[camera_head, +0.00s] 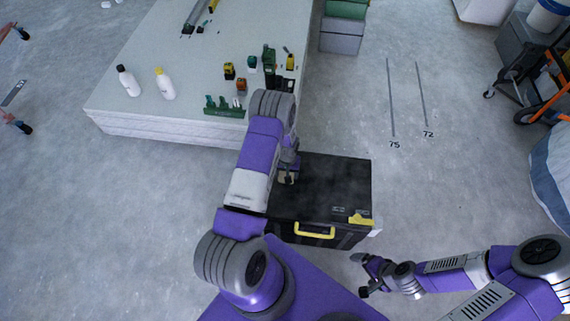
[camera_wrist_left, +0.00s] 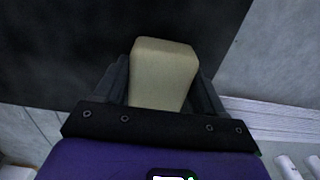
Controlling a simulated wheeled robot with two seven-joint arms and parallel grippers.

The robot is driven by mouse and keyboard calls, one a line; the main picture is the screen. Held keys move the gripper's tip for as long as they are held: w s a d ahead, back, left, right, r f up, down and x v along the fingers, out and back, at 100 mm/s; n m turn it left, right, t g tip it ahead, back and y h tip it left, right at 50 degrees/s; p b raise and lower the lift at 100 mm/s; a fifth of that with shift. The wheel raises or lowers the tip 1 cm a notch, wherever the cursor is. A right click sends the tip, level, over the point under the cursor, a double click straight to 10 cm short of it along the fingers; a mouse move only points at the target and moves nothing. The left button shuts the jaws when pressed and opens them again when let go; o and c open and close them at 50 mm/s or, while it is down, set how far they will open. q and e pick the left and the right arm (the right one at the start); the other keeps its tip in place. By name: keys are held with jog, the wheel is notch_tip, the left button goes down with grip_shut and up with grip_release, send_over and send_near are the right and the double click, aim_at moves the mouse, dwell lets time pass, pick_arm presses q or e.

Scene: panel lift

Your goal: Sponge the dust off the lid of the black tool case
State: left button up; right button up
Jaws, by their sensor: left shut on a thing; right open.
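The black tool case (camera_head: 335,185) stands on the floor beside the pale slab stack, its lid shut. It has a yellow handle (camera_head: 314,232) on the near side. Faint greyish patches show on the dark lid. My left gripper (camera_head: 288,178) is over the left part of the lid, partly hidden by my arm. In the left wrist view it is shut on a beige sponge (camera_wrist_left: 163,75), with the dark lid (camera_wrist_left: 60,50) behind it. I cannot tell whether the sponge touches the lid. My right gripper (camera_head: 364,276) is open and empty, to the near right of the case.
The pale slab stack (camera_head: 150,60) at the upper left bears two white bottles (camera_head: 165,84), green tools and other small items. Green and grey boxes (camera_head: 341,36) stand behind. An orange-framed cart (camera_head: 535,105) is at the far right. The floor right of the case is clear.

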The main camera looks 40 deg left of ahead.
pick_arm(q)
notch_tip(320, 180, up, 7)
jog(key=p, duration=0.3)
jog(key=shift+w+f+p, duration=0.15)
jog(key=shift+f+p, duration=0.05)
jog(key=shift+p, duration=0.2)
jog(key=shift+r, duration=0.1)
jog(key=shift+d, duration=0.1)
